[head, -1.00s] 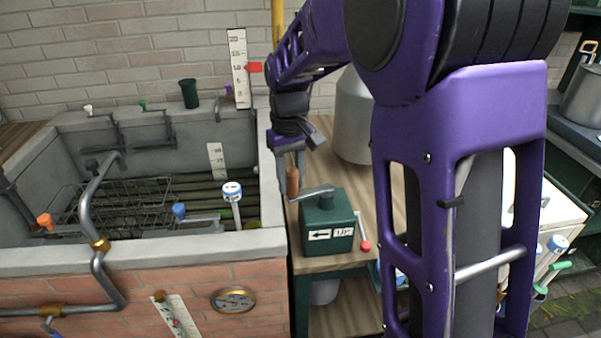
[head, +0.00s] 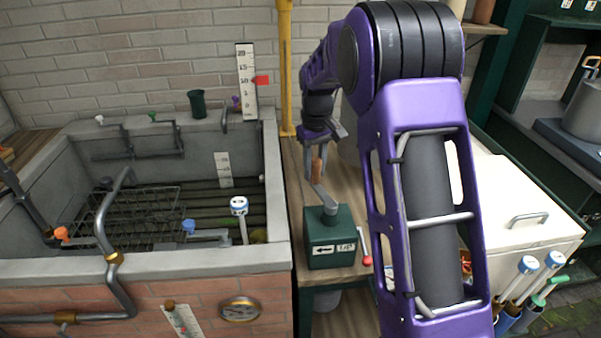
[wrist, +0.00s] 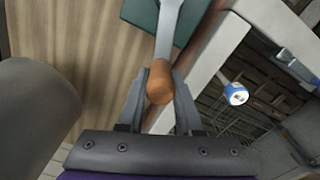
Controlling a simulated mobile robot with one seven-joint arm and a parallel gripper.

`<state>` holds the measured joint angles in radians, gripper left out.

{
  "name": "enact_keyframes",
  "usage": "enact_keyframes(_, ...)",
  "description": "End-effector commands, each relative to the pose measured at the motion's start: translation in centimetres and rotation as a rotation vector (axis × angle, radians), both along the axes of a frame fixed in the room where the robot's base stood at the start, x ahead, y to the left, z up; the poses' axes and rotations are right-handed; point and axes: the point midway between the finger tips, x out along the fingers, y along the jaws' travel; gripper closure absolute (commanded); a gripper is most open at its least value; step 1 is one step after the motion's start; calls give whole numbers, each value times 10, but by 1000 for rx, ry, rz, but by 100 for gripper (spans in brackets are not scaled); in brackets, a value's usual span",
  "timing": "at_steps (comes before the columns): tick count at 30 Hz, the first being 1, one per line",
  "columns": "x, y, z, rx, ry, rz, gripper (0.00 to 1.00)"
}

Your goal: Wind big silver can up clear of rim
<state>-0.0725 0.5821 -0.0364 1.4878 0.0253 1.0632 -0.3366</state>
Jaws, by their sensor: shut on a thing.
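My gripper (head: 316,160) is shut on the brown wooden handle (head: 316,172) of a crank. The handle also shows between the fingers in the wrist view (wrist: 158,88). The grey crank arm (head: 323,200) runs from the handle to the top of a green winch box (head: 335,243), marked with a left arrow and "UP". The crank points to the back, slightly left. A big silver can (head: 349,146) stands behind my arm, mostly hidden. A large grey rounded body, likely this can, fills the left of the wrist view (wrist: 36,115). Its base is hidden in the head view.
A stone tank (head: 150,267) with a wire rack (head: 135,220) and pipes lies left of the winch. A scale with a red marker (head: 262,80) stands at its back corner. A yellow post (head: 285,70) rises behind. A white chest (head: 530,190) stands right.

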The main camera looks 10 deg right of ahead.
Motion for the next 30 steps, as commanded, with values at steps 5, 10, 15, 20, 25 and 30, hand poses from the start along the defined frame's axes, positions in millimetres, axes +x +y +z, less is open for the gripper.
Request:
enact_keyframes(5, -2, -22, 0, -11, 10, -8, 100)
enact_keyframes(10, -8, -54, -1, -10, 15, -10, 100)
enact_keyframes(15, -10, -72, -2, -9, 16, -6, 100)
enact_keyframes(20, -18, -80, -3, -9, 15, -7, 100)
enact_keyframes(25, -45, -100, -3, -8, 16, -8, 100)
enact_keyframes(30, -60, -111, -3, -6, 18, -4, 100)
